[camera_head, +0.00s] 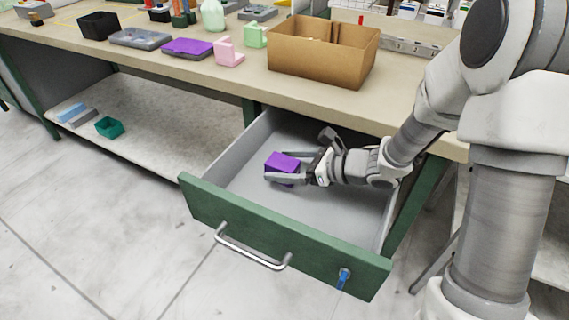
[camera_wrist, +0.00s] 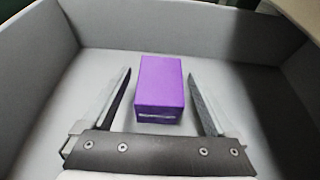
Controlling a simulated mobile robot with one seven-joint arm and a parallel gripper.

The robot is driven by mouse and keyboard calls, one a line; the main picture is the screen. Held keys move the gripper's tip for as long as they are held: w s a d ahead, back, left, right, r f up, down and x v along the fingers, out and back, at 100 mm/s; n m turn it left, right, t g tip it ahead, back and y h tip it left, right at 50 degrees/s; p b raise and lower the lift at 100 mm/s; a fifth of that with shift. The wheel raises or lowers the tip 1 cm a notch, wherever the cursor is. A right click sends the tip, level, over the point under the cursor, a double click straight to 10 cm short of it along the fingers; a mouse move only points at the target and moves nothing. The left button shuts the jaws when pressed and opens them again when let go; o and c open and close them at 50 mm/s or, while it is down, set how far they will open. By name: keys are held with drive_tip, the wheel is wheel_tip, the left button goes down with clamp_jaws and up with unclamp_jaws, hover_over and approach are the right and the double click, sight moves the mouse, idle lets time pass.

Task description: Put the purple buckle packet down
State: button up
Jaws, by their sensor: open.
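The purple buckle packet (camera_head: 282,162) is a small purple box inside the open drawer (camera_head: 340,215). In the wrist view the packet (camera_wrist: 160,88) rests on the grey drawer floor, with a pale label strip low on its near face. My gripper (camera_head: 287,168) reaches into the drawer from the right. In the wrist view my gripper (camera_wrist: 162,92) is open, with one finger on each side of the packet and a visible gap on both sides. The packet is between the fingers and not gripped.
The drawer has a green front with a metal handle (camera_head: 250,250) and a blue key tag (camera_head: 343,279). A cardboard box (camera_head: 322,52) stands on the bench above. Pink, green and purple items lie left of it. A lower shelf (camera_head: 160,125) holds a teal bin (camera_head: 109,127). The drawer floor around the packet is clear.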

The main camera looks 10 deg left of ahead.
drive_tip(key=shift+r, duration=0.2)
drive_tip(key=p+v, duration=0.3)
drive_tip(key=v, duration=0.9)
drive_tip(key=shift+f, duration=0.1)
